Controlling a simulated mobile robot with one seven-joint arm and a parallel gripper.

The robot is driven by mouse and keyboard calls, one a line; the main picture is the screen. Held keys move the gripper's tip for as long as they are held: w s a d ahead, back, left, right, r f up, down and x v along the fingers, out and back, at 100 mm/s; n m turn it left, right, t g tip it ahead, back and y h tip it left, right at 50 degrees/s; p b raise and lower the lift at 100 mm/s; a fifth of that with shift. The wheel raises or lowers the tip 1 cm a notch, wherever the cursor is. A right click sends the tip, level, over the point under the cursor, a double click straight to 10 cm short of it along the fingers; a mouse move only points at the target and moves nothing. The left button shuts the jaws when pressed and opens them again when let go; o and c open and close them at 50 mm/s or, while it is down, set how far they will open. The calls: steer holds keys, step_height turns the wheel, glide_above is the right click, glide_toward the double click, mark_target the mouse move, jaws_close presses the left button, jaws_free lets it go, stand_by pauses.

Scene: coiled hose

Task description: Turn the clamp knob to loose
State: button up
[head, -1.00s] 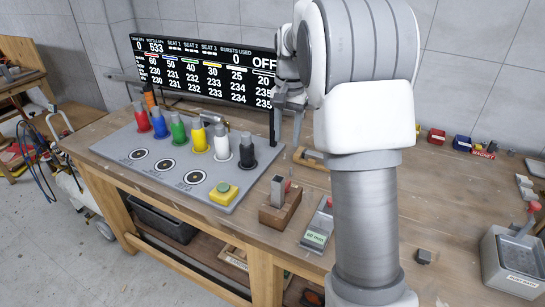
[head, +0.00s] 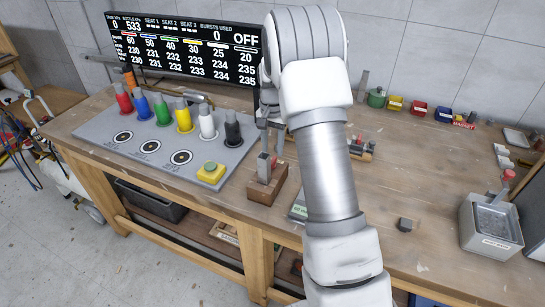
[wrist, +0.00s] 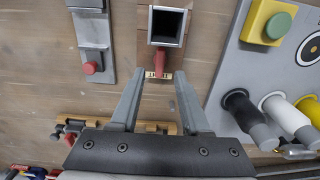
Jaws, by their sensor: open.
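A wooden block (head: 278,190) on the bench holds an upright grey square metal socket (head: 264,168) with a red knob or lever (head: 274,161) at its side. In the wrist view the open socket (wrist: 168,27) and its red part (wrist: 160,62) lie just beyond my fingertips, roughly centred between them. I cannot read whether this red part is set tight or loose. My gripper (head: 270,126) is above the block, open and empty; its two fingers show apart in the wrist view (wrist: 158,82). A grey metal fixture (wrist: 91,38) with a round red knob (wrist: 92,67) stands to the left there.
A grey panel (head: 95,135) carries several coloured plugs and a yellow button box (head: 211,173). A black display board (head: 185,45) stands behind it. A wooden-based tool (head: 360,148) lies behind my arm. A metal box (head: 490,228) sits at right; bench between is mostly clear.

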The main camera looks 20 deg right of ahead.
mark_target(273, 162)
steer(key=shift+f, duration=2.25)
steer(key=shift+c, duration=0.2)
jaws_close()
